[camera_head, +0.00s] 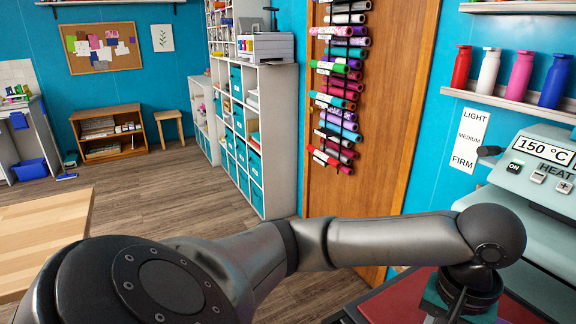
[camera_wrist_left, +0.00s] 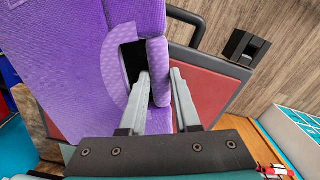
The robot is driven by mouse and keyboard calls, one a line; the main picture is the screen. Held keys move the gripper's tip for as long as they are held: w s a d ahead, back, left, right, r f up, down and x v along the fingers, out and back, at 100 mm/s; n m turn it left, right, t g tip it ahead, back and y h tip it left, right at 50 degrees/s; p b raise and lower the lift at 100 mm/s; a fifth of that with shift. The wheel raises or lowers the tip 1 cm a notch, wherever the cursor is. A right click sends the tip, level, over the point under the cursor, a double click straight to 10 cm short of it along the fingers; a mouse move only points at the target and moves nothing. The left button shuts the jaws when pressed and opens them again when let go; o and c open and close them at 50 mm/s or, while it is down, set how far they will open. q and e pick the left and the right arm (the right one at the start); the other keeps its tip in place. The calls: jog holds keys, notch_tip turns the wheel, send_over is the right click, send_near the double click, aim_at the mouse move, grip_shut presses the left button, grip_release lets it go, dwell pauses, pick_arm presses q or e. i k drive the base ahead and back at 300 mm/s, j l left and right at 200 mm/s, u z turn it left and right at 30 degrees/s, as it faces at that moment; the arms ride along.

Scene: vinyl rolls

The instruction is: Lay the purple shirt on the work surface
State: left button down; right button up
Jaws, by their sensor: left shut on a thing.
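The purple shirt (camera_wrist_left: 75,70) fills the left part of the left wrist view, a textured purple cloth with a curved lighter patch and a dark opening. My left gripper (camera_wrist_left: 160,75) is shut on a strip of the shirt beside that opening, with one finger inside the opening and one outside. In the head view my left arm reaches to the right, and the wrist is at the lower right; the fingers and the shirt are hidden there. A red pad with a dark frame (camera_wrist_left: 208,90) shows behind the shirt. My right gripper is not in view.
The teal heat press (camera_head: 540,165) reading 150 °C stands at the right, close to my left wrist. The red pad also shows low in the head view (camera_head: 395,302). A wooden tabletop (camera_head: 45,235) is at the left. Vinyl rolls (camera_head: 340,85) hang on the door; the floor between is clear.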

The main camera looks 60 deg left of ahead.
aim_at(27, 257)
jog(key=k+j, duration=0.25)
jog(key=j, duration=0.15)
jog(key=k+j+u, duration=0.1)
jog(key=k+j, duration=0.15)
jog(key=j, duration=0.15)
jog(key=k+j, duration=0.2)
jog(key=j, duration=0.25)
jog(key=k+j+u, duration=0.15)
jog(key=j, duration=0.25)
jog(key=k+j, duration=0.3)
jog(key=j, duration=0.15)
jog(key=k+j+u, duration=0.1)
jog(key=j, duration=0.35)
jog(key=k+j, duration=0.3)
jog(key=j, duration=0.15)
jog(key=k+j+u, duration=0.1)
jog(key=j, duration=0.35)
jog(key=k, duration=0.1)
